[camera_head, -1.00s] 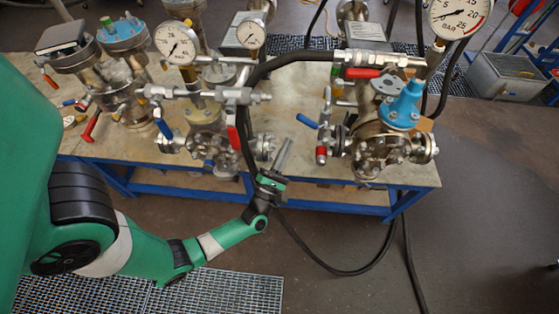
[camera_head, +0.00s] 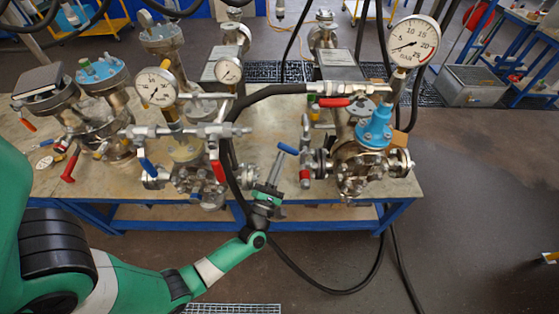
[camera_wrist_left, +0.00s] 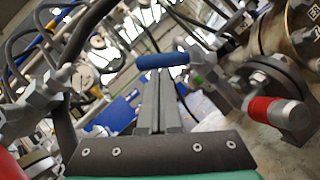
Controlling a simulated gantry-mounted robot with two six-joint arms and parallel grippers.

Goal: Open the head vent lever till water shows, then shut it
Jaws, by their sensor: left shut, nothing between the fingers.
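A blue-handled lever (camera_head: 288,148) sits on a small valve at the left side of the right-hand vessel (camera_head: 365,165). It points out to the left. I take it to be the head vent lever, but cannot be sure. My left gripper (camera_head: 280,155) is shut with nothing in it, its fingertips right beside the lever's outer end. In the left wrist view the blue handle (camera_wrist_left: 162,61) lies across, just beyond the fingertips (camera_wrist_left: 162,70); I cannot tell if they touch. I see no water. My right gripper is out of view.
A red-banded fitting (camera_head: 304,176) is below the lever. A black hose (camera_head: 235,150) hangs close to the left of my gripper. Other valves with blue and red levers (camera_head: 218,170) crowd the bench (camera_head: 120,178).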

